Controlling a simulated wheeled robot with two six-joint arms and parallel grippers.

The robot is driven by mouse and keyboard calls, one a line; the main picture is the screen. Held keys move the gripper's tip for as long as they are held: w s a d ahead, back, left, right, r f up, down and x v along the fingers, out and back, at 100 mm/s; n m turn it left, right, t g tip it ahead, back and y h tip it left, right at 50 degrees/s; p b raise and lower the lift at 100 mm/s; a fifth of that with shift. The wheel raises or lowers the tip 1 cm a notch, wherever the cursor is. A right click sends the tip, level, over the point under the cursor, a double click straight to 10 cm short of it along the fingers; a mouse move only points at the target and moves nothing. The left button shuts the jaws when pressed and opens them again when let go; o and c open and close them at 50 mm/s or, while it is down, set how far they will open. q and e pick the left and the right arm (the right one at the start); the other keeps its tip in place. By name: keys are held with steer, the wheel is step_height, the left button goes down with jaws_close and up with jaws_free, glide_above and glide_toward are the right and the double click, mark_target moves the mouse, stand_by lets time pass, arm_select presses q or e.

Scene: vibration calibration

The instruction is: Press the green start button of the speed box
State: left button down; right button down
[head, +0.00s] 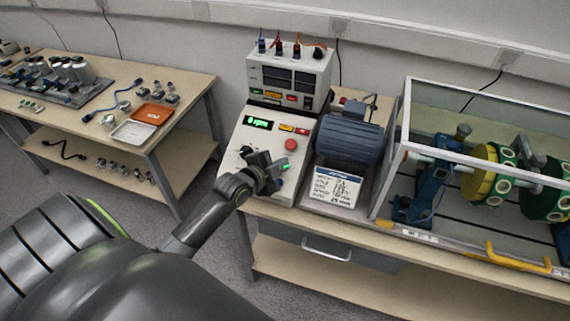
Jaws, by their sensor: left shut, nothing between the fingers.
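The speed box (232,150) is a pale sloped console on the bench, with a lit green display (257,123) that seems to read 0 rpm. A red round button (291,145) sits on its right side. My left gripper (281,168) is shut and empty over the lower part of the sloped panel. A small green patch (286,166) shows right at its fingertips and looks like the green start button, mostly hidden by the gripper. I cannot tell whether the fingertips touch it. My right gripper is not in view.
A blue-grey motor (350,138) and a printed card (334,187) stand right of the box. Further right is a clear-walled guard (405,125) over a shaft with discs. A power unit (290,75) with cables stands behind. A side table (190,85) is at left.

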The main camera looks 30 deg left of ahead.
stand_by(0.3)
arm_select(q)
steer(key=shift+s+r+p, duration=0.35)
steer(key=shift+r+p, duration=0.3)
steer(key=shift+p, duration=0.1)
steer(key=shift+s+d+r+p, duration=0.1)
steer(key=shift+s+r+p, duration=0.05)
steer(key=shift+r+p, duration=0.45)
steer(key=r+p, duration=0.1)
steer(key=s+r+p, duration=0.1)
steer(key=r+p, duration=0.1)
steer(key=shift+s+d+r, duration=0.2)
steer(key=shift+s, duration=0.2)
